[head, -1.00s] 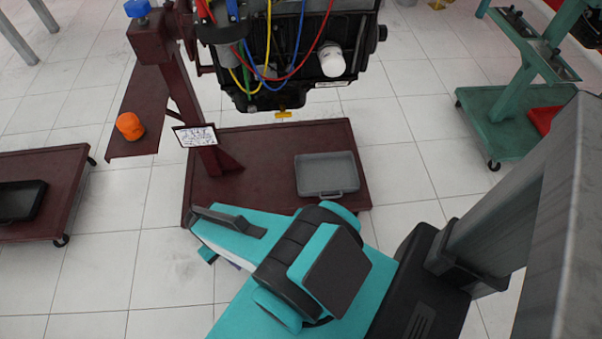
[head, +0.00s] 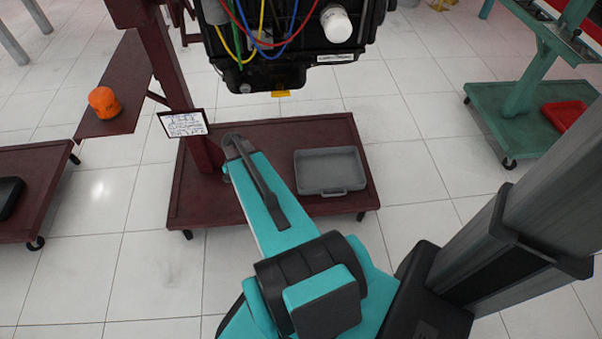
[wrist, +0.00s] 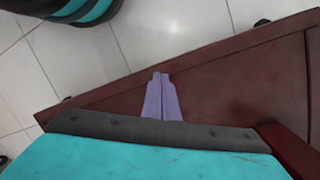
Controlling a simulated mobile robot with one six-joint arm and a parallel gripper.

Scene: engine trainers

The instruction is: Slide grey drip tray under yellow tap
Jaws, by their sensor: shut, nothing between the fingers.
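The grey drip tray (head: 330,186) is a shallow open box with a small handle at its near side. It sits flat on the right part of the dark red stand base. The yellow tap (head: 280,94) hangs under the black engine, behind and to the left of the tray, as seen in the head view. My gripper (wrist: 161,78) shows in the wrist view as two purple fingers closed together and empty, over the dark red base near its edge. The tray is not in the wrist view. In the head view my fingers are hidden behind my arm.
The dark red base (head: 240,212) carries a post with a white label card (head: 184,124) left of my arm. The engine (head: 270,50) overhangs the back. An orange object (head: 104,102) sits on a side shelf. A green trolley (head: 530,110) stands at the right; floor between is clear.

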